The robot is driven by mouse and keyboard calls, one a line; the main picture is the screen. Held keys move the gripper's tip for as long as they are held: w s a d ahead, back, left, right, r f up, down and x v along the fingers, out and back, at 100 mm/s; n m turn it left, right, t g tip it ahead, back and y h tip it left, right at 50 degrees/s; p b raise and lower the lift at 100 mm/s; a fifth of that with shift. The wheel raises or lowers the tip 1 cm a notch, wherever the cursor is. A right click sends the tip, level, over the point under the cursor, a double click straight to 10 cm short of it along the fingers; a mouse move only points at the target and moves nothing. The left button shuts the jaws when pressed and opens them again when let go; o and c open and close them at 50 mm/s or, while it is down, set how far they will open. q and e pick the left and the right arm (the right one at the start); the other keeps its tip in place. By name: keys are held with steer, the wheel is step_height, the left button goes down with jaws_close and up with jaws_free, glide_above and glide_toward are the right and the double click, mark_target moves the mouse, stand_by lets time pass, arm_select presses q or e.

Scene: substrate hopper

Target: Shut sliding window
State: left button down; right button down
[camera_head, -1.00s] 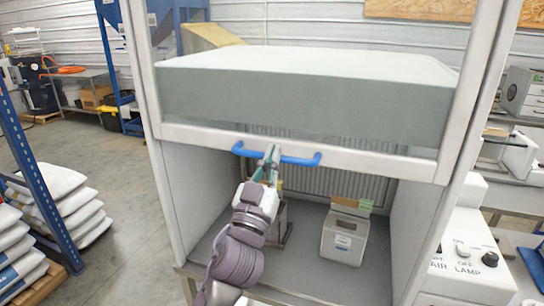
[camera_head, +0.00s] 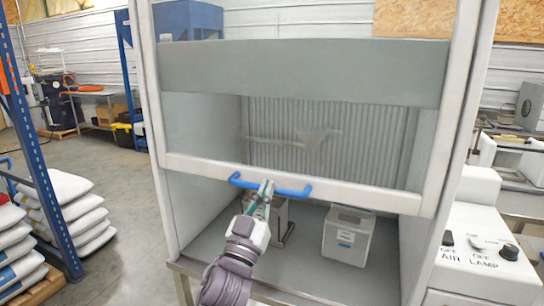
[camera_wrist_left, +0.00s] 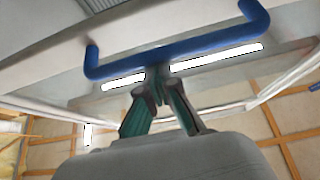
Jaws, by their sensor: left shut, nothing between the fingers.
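The sliding window (camera_head: 350,191) is a clear pane with a white lower frame on a cabinet. It stands partly raised, with an open gap below it. A blue bar handle (camera_head: 292,191) runs along the lower frame; it also shows in the left wrist view (camera_wrist_left: 190,50). My left gripper (camera_head: 266,186) is at the handle's middle-left part. In the left wrist view its green-and-grey fingertips (camera_wrist_left: 156,76) are together, right at the bar's lower edge; whether they touch it I cannot tell. My right gripper is not in view.
Inside the cabinet, a white box device (camera_head: 347,236) and a small metal stand (camera_head: 280,220) rest on the floor. A control box (camera_head: 488,240) with knobs stands at the right. Stacked white sacks (camera_head: 75,210) and a blue rack (camera_head: 35,150) are at the left.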

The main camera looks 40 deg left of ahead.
arm_select(q)
step_height(320, 180, down, 22)
steer(key=b, duration=1.3)
steer(key=shift+a, duration=0.4)
steer(key=shift+w+r, duration=0.15)
steer(key=shift+r, duration=0.1)
